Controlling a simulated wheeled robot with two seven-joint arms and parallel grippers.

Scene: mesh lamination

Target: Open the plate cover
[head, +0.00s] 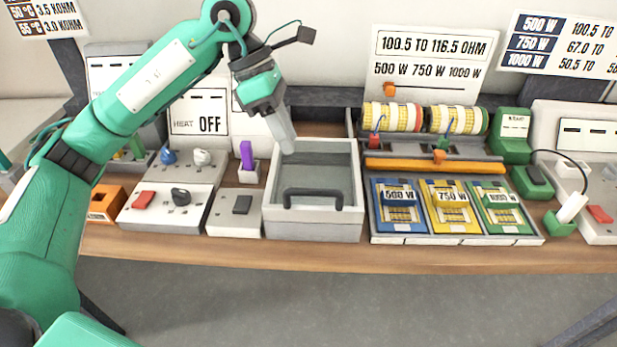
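A pale grey box (318,233) stands on the bench in the middle of the head view. Its top is a grey, glassy panel (322,170) inside a light frame, with a black bar handle (312,193) near the front; I take this to be the plate cover. I cannot tell for sure whether it is fully down. My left gripper (287,147) comes from the upper left, with its pale finger pointing down over the box's back left part, apart from the handle. It shows side-on, so its opening cannot be judged. My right gripper is not in view.
The bench's front edge (320,260) is clear.

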